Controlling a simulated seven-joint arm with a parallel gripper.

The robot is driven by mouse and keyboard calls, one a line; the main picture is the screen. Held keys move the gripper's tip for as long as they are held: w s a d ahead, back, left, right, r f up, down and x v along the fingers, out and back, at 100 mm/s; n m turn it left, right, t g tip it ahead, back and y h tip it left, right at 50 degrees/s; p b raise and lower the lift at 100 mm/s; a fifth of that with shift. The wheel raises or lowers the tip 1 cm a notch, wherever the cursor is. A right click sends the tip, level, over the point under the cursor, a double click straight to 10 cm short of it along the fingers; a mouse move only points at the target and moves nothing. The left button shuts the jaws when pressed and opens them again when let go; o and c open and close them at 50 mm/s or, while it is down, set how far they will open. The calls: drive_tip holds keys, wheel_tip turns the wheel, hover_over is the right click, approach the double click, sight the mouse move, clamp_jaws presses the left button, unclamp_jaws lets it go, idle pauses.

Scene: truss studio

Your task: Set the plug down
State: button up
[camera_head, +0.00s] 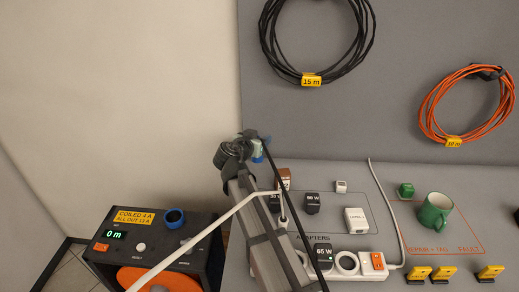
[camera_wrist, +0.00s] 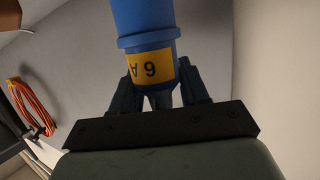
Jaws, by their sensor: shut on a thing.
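A blue plug (camera_wrist: 146,25) with a yellow label reading "6 A" upside down fills the top middle of the wrist view. My gripper (camera_wrist: 155,92) is shut on it, with a dark finger on each side of its lower part. In the head view my gripper (camera_head: 248,147) is raised in front of the grey wall, left of the middle. A small bluish part of the plug (camera_head: 258,157) shows beside it there; the rest is hidden behind the gripper and arm. What lies directly below the plug is hard to tell.
A black reel box (camera_head: 205,245) with a blue ring-shaped part (camera_head: 174,218) on top stands at left. On the grey bench are a white power strip (camera_head: 346,265), black adapters (camera_head: 312,203), a green mug (camera_head: 435,212) and yellow clips (camera_head: 442,274). Coiled cables (camera_head: 466,104) hang on the wall.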

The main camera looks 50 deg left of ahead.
drive_tip(key=shift+r, duration=1.4)
drive_tip(key=shift+w, duration=0.1)
drive_tip(key=w+d+m+t+h, duration=0.1)
drive_tip(key=w+d+m+h, duration=0.55)
drive_tip(key=w+d, duration=2.05)
drive_tip(key=s+d+m+g+h, duration=0.15)
drive_tip(key=s+d+h, duration=0.3)
drive_tip(key=d, duration=0.45)
drive_tip(key=shift+m+t, duration=0.35)
drive_tip(key=shift+m, duration=0.05)
drive_tip(key=shift+w+f, duration=0.2)
drive_tip(key=shift+f, duration=4.65)
drive_tip(key=shift+f, duration=0.1)
